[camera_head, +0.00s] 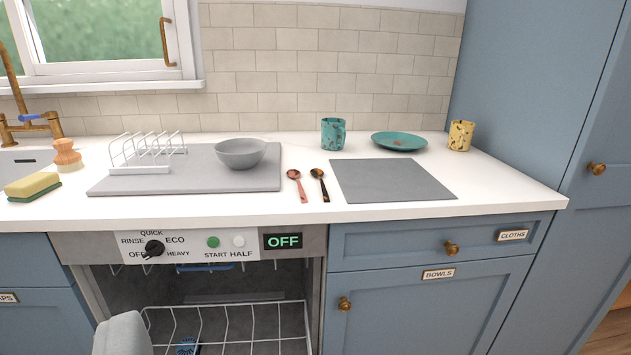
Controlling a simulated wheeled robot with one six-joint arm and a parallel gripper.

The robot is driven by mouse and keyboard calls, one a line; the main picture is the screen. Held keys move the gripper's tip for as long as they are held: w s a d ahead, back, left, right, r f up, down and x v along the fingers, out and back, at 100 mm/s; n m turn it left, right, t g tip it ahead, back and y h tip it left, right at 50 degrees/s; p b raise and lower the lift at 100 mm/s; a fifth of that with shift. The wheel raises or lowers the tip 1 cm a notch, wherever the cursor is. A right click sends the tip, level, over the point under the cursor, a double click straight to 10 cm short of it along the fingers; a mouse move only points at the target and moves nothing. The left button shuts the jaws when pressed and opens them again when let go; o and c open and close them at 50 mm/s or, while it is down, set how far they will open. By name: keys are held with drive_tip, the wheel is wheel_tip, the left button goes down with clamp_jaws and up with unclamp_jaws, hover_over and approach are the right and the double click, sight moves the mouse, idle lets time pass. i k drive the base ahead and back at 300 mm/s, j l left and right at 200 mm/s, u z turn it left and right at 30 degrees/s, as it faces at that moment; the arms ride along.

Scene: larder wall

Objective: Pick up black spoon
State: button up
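The black spoon (320,184) lies on the white countertop (300,209), between a red spoon (296,184) and a flat grey mat (392,181). Its dark bowl points to the wall and its handle points to the counter's front edge. The two spoons lie side by side with a small gap. The black spoon is near the mat's left edge and nothing covers it. No gripper fingers show in this view.
A grey drying board (213,182) with a white rack and grey bowl (241,153) is left of the spoons. A teal cup (333,134), teal plate (399,141) and yellow cup (460,136) stand behind. Below, the dishwasher is open; a grey rounded shape is at lower left.

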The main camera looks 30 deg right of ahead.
sight(318, 172)
drive_tip(key=k+j+u, duration=0.1)
drive_tip(key=j, duration=0.15)
drive_tip(key=k+j+u, duration=0.15)
drive_tip(key=k+l, duration=0.1)
drive_tip(key=l, duration=1.15)
drive_tip(key=k+l+u, duration=0.1)
drive_tip(key=l, duration=0.7)
drive_tip(key=i+l, duration=0.35)
drive_tip(key=l, duration=0.15)
drive_tip(key=i+l+u, duration=0.1)
drive_tip(key=i+l, duration=0.25)
drive_tip(key=l, duration=0.1)
